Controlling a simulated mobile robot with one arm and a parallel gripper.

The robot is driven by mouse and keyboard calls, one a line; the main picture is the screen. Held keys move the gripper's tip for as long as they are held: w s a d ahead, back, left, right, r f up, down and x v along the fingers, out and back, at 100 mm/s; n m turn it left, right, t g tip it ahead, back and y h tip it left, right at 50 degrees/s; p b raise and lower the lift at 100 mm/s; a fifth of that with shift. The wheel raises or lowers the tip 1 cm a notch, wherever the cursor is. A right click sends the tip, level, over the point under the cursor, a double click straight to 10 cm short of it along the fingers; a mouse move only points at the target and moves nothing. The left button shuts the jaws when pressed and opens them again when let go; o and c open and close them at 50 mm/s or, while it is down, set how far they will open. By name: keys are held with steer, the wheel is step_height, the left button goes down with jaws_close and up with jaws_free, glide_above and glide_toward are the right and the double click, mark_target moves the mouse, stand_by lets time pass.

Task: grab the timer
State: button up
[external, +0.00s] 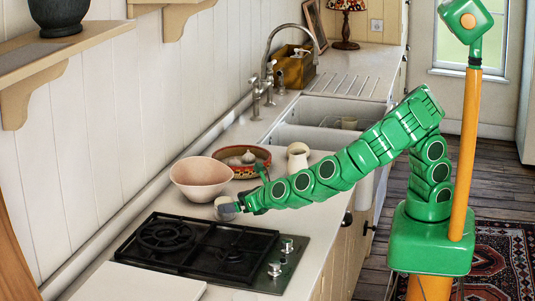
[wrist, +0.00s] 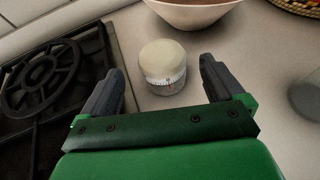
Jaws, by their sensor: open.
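The timer (wrist: 163,66) is a small round cream dial with a white scale band around its lower part. It stands on the counter beside the hob, just ahead of my gripper (wrist: 160,84) in the wrist view. My gripper is open, with one finger to the left and one to the right, and the timer lies a little beyond and between the fingertips, apart from both. In the external view the timer (external: 226,207) is partly hidden by my gripper (external: 243,204), which reaches it from the right.
A pink bowl (external: 200,178) stands right behind the timer. The black gas hob (external: 200,248) lies to the left in the wrist view. A patterned dish (external: 262,154) with garlic, a cream jug (external: 298,157) and a sink (external: 335,112) are further along the counter.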

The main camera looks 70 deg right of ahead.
steer(key=shift+x, duration=2.45)
steer(key=shift+d+f, duration=0.1)
steer(key=shift+c, duration=0.2)
steer(key=c, duration=1.3)
steer(key=shift+o, duration=0.2)
